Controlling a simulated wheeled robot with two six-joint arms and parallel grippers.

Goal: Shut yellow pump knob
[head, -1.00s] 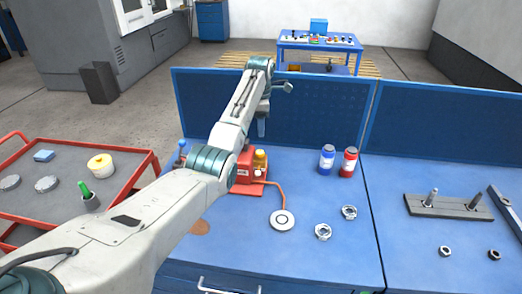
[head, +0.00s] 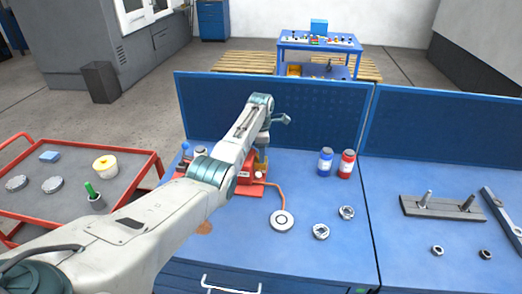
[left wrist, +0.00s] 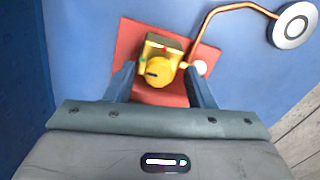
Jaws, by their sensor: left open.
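The yellow pump knob (left wrist: 159,71) is round with a small dark mark, and sits on a yellow block on a red base plate (left wrist: 128,42) in the left wrist view. My left gripper (left wrist: 160,84) is open, with one finger to each side of the knob and a gap on both sides. In the head view the red pump (head: 245,175) stands on the blue bench behind my left arm, which hides part of it. My left gripper (head: 262,160) is over the pump there and largely covers the knob. My right gripper is not in view.
A copper pipe (left wrist: 219,27) runs from the pump to a round white disc (left wrist: 293,25). Blue (head: 325,162) and red (head: 346,164) bottles stand to the right. Two metal rings lie in front of them. A blue panel (head: 320,115) closes the bench's back.

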